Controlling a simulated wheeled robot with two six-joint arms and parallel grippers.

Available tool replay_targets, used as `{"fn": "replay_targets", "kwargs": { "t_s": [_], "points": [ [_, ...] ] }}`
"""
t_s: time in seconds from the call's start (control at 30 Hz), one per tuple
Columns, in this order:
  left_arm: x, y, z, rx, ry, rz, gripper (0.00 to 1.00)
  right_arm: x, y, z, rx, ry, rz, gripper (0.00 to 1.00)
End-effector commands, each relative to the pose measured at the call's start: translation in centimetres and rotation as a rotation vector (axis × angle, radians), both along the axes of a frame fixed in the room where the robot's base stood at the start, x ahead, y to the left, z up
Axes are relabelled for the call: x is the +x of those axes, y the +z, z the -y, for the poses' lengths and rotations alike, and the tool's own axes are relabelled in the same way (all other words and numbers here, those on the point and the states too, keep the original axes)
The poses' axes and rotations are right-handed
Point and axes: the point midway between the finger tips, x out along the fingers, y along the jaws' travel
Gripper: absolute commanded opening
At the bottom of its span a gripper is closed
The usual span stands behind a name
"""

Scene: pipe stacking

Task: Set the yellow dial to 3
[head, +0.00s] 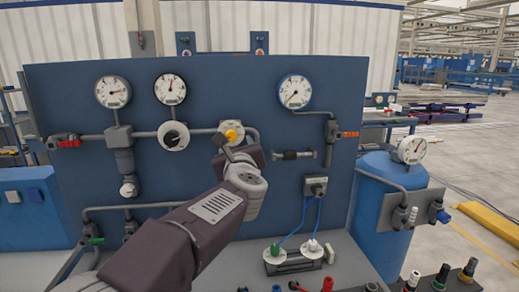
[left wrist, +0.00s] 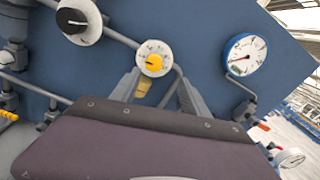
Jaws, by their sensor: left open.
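The yellow dial (head: 231,135) is a small round knob on a white numbered disc, mounted on the pipe across the blue panel. In the left wrist view the yellow dial (left wrist: 154,62) sits just beyond the fingertips, with its white face and marks around it. The numbers are too small to read, so I cannot tell its setting. My left gripper (head: 236,148) is open in front of and slightly below the dial. In the left wrist view the two fingers of the left gripper (left wrist: 160,82) stand apart with no contact visible on the knob. My right gripper is not in view.
A black-and-white knob (head: 173,136) is left of the dial on the same pipe. Gauges (head: 113,92) hang above and right, including a blue-rimmed gauge (head: 295,92). A grey socket box (head: 315,186) with blue cables is lower right. A blue tank (head: 388,205) stands at right.

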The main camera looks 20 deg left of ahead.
Motion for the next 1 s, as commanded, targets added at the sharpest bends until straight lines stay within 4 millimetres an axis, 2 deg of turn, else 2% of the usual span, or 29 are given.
{"fn": "replay_targets", "kwargs": {
  "t_s": [0.23, 0.5, 0.63, 0.97, 1.0],
  "points": [
    [0.7, -0.1, -0.4, 0.005, 0.0, -0.004, 0.53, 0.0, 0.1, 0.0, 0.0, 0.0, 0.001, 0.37],
    [5.3, 0.0, -3.3, 0.005, 0.001, -0.006, 0.53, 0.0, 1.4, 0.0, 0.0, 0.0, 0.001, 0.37],
    [7.0, 0.0, -4.3, 0.005, -0.001, -0.005, 0.53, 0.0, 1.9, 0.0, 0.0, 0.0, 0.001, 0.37],
    [7.8, -0.3, -4.7, 0.005, -0.002, -0.005, 0.53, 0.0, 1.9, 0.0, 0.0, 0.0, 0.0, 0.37],
    [7.8, -0.3, -4.7, 0.005, -0.002, -0.005, 0.51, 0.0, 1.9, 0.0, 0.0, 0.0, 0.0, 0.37]
  ]
}}
